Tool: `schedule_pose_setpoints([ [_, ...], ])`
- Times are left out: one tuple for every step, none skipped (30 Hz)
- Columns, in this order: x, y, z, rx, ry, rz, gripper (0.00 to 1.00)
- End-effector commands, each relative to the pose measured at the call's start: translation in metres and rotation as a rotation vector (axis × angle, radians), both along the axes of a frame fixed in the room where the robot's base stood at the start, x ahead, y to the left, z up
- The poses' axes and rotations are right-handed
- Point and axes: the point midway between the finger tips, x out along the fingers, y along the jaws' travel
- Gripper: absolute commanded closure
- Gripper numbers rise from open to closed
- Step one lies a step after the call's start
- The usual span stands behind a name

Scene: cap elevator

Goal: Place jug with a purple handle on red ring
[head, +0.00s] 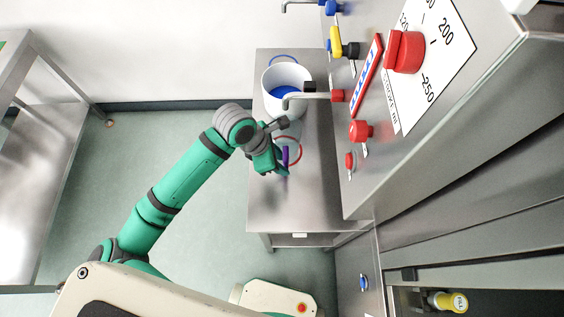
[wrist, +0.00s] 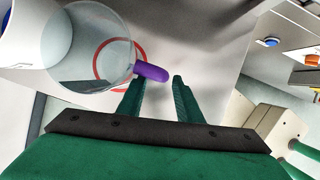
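The clear jug (wrist: 85,50) shows in the wrist view, with its purple handle (wrist: 152,73) pointing towards my gripper. The handle also shows in the head view (head: 285,156).
A white bucket (head: 283,78) with blue inside stands on the steel table (head: 290,205) behind the ring, under a tap spout (head: 305,98). A steel cabinet with a red dial (head: 405,52) and several coloured knobs is on the right. The table's front part is clear.

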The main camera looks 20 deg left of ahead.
Motion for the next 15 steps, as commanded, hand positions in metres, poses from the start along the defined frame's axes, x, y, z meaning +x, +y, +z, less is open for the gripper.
schedule_pose_setpoints([
  [-0.001, 0.003, 0.007, 0.003, -0.001, -0.001, 0.68],
  [-0.002, 0.005, 0.011, 0.004, -0.002, -0.001, 0.68],
  [-0.003, 0.007, 0.017, 0.004, -0.002, -0.002, 0.68],
  [-0.004, 0.008, 0.021, 0.005, -0.002, -0.003, 0.68],
  [-0.004, 0.01, 0.026, 0.005, -0.002, -0.003, 0.68],
  [-0.006, 0.012, 0.032, 0.005, -0.002, -0.003, 0.68],
  [-0.006, 0.014, 0.036, 0.006, -0.002, -0.001, 0.68],
  [-0.007, 0.015, 0.041, 0.004, -0.002, -0.002, 0.68],
  [-0.008, 0.018, 0.047, 0.005, -0.002, -0.002, 0.68],
  [-0.01, 0.019, 0.051, 0.004, -0.002, -0.003, 0.68],
  [-0.01, 0.021, 0.056, 0.005, -0.001, -0.004, 0.68],
  [-0.011, 0.023, 0.062, 0.004, -0.002, -0.004, 0.68],
  [-0.012, 0.024, 0.066, 0.005, -0.002, -0.003, 0.68],
  [-0.013, 0.026, 0.07, 0.005, -0.002, -0.003, 0.68],
  [-0.014, 0.027, 0.075, 0.003, -0.002, -0.003, 0.68],
])
